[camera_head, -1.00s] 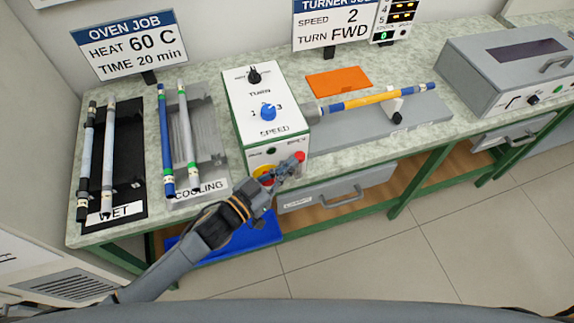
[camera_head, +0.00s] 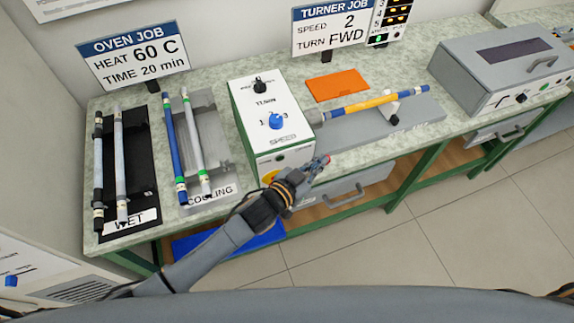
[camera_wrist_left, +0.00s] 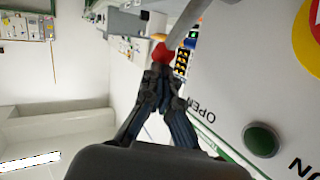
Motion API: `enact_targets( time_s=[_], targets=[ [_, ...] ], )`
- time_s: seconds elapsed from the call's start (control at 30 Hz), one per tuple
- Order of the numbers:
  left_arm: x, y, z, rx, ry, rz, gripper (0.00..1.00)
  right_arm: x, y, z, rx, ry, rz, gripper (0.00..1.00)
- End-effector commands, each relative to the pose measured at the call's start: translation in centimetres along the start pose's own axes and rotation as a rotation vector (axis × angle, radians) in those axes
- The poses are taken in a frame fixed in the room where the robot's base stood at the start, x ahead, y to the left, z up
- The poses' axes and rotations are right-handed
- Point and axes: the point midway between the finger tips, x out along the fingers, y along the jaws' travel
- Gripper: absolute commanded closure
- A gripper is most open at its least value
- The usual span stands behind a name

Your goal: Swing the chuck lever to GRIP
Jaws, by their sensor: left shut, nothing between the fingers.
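The turner box (camera_head: 262,105), white and green, stands mid-bench with a blue SPEED knob (camera_head: 275,121) on top. Its chuck lever's red knob (camera_head: 326,160) shows at the box's front right corner; the left wrist view shows the red knob (camera_wrist_left: 160,52) and grey lever arm (camera_wrist_left: 192,24). OPEN lettering (camera_wrist_left: 197,107) is on the panel beside it; I cannot read a GRIP label. My left gripper (camera_head: 316,167) is shut and empty, its tips (camera_wrist_left: 160,72) right at the knob, seemingly touching. It hides part of the box front.
A blue-and-yellow rod (camera_head: 375,101) extends from the chuck over a grey support (camera_head: 392,108). A WET tray (camera_head: 143,180) and COOLING tray (camera_head: 214,155) hold rods on the left. A green button (camera_wrist_left: 261,140) and a red-yellow stop button (camera_wrist_left: 314,30) are close to my left fingers.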

Motion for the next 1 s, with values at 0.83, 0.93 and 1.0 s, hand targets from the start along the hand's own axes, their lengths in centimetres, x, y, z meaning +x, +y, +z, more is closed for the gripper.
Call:
enact_targets(
  time_s=[0.83, 0.93, 1.0],
  targets=[
    [5.5, 3.0, 2.2, 0.017, -0.043, 0.0, 1.0, 0.7, 0.2, 0.1, -0.001, 0.0, 0.002, 0.6],
    [5.7, 3.1, 2.5, 0.033, -0.075, -0.001, 1.0, 0.6, 0.2, 0.1, -0.001, 0.0, 0.002, 0.6],
    [5.8, 3.1, 2.7, 0.042, -0.092, -0.001, 1.0, 0.5, 0.2, 0.1, -0.001, 0.0, 0.002, 0.6]
  ],
)
